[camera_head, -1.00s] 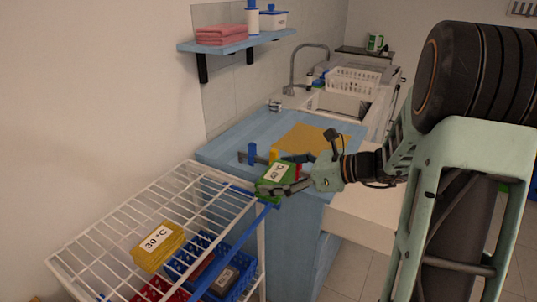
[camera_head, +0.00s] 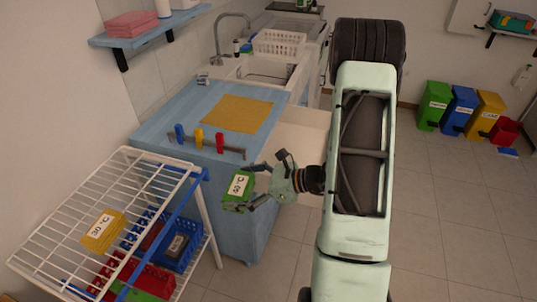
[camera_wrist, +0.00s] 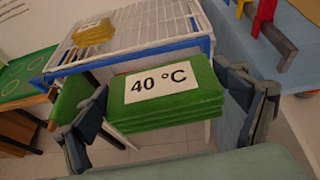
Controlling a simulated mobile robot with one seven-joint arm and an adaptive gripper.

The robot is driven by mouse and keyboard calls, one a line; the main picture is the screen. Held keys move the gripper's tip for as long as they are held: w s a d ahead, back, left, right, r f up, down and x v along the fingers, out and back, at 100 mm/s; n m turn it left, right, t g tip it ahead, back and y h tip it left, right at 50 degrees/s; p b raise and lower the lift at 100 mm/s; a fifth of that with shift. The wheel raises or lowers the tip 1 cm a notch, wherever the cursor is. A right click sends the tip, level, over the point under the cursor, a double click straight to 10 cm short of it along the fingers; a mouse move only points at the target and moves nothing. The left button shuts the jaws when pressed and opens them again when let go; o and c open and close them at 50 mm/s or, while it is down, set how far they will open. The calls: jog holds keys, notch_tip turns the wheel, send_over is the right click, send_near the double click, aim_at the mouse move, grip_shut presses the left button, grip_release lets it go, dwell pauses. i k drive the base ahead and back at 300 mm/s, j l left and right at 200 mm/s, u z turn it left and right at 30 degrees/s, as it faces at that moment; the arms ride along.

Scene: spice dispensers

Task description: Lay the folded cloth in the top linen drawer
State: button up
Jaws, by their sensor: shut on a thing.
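A green folded cloth (camera_head: 237,190) with a white "40 °C" label is held in my gripper (camera_head: 243,188). In the wrist view the cloth (camera_wrist: 165,97) is a thick flat stack between the two fingers, label facing the camera. My gripper (camera_wrist: 168,112) is shut on it. In the head view it is in the air in front of the blue cabinet (camera_head: 245,225), right of the wire rack. A pale cream block or pulled-out drawer (camera_head: 300,145) shows beside the cabinet, partly behind my arm. I cannot tell which part is the top linen drawer.
The white wire rack (camera_head: 60,205) holds a yellow "30 °C" cloth (camera_head: 103,231), with blue and red baskets below. A bar with blue, yellow and red pegs (camera_head: 198,139) sits at the cabinet top's front edge. Coloured bins (camera_head: 460,108) stand at the back right. Floor is free at right.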

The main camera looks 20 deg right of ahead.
aim_at(303, 166)
jog(key=l+u, duration=0.15)
jog(key=u, duration=0.25)
jog(key=l+u, duration=0.15)
jog(key=u, duration=0.25)
jog(key=l+u, duration=0.35)
jog(key=l, duration=0.3)
jog(key=l+u, duration=0.3)
jog(key=l, duration=0.4)
jog(key=k+l+u, duration=0.1)
jog(key=l, duration=0.35)
jog(key=k+l, duration=0.15)
jog(key=l, duration=0.3)
jog(key=k+l+u, duration=0.15)
jog(key=l, duration=0.25)
jog(key=k+l, duration=0.1)
jog(key=l, duration=0.35)
jog(key=k+l, duration=0.1)
jog(key=l, duration=0.35)
jog(key=k+l, duration=0.1)
jog(key=l, duration=0.35)
jog(key=i+l, duration=0.3)
